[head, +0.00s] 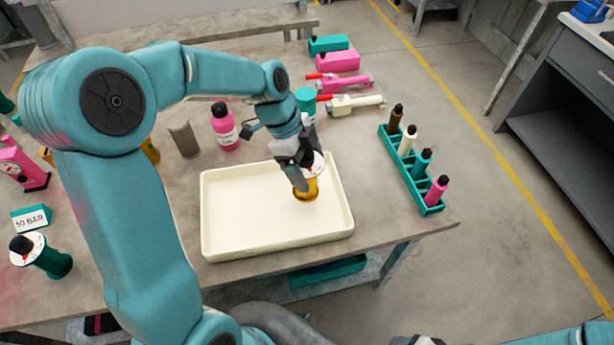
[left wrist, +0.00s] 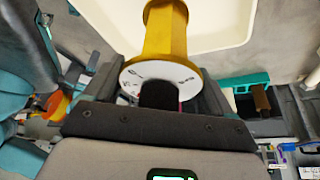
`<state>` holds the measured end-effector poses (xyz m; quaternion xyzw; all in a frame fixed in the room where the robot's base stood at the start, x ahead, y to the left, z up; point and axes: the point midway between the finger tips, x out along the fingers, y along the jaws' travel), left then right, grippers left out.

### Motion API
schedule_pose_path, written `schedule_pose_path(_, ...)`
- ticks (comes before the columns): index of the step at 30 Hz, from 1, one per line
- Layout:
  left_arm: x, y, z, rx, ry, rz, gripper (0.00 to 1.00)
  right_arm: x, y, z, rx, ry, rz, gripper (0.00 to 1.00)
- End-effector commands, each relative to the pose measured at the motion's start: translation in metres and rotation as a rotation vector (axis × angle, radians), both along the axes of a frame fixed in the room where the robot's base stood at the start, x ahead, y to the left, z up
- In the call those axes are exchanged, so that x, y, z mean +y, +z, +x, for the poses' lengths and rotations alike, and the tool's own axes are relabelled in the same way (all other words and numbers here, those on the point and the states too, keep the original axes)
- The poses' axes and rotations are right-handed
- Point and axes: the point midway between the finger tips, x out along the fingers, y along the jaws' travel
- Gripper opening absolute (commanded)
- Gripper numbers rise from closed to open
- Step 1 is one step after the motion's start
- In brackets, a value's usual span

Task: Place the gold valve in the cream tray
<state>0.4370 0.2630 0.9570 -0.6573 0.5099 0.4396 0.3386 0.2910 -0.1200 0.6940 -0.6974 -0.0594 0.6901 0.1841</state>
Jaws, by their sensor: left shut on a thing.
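The gold valve (head: 306,190) has a yellow-gold body, a white dial disc and a black knob. My left gripper (head: 298,170) is shut on it at the knob end. In the left wrist view the valve (left wrist: 165,38) stands out from between the fingers of my left gripper (left wrist: 158,97), and the knob is between them. The cream tray (head: 225,248) is a shallow rectangle on the table. The valve is over the right part of its floor; I cannot tell whether it touches. A dark part at the head view's bottom edge may be my right gripper (head: 420,340), mostly cut off.
A pink bottle (head: 226,128) and a grey-brown curved piece (head: 184,140) stand behind the tray. A teal rack (head: 430,205) with several bottles is to the right. Pink and cream tools (head: 352,104) lie at the back. A green valve (head: 42,254) stands at left.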

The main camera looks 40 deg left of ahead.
Motion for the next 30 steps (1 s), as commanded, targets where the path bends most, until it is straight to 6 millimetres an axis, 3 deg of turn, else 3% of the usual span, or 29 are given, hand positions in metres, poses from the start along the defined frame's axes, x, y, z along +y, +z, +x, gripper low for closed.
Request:
schedule_pose_path(9,0.0,-0.041,0.0,0.0,0.002,-0.001,0.38,0.0,0.001,0.0,0.0,0.0,0.0,0.63)
schedule_pose_path(23,0.0,-0.05,0.001,-0.002,0.001,0.0,0.38,0.0,-0.005,0.0,0.0,0.0,0.0,0.63)
schedule_pose_path(24,0.0,-0.049,0.0,-0.001,0.0,0.0,0.97,0.0,-0.003,0.0,0.0,0.0,0.0,0.63)
schedule_pose_path(30,0.0,-0.049,0.0,-0.001,0.0,0.0,1.0,0.0,-0.003,0.0,0.0,0.0,0.0,0.63)
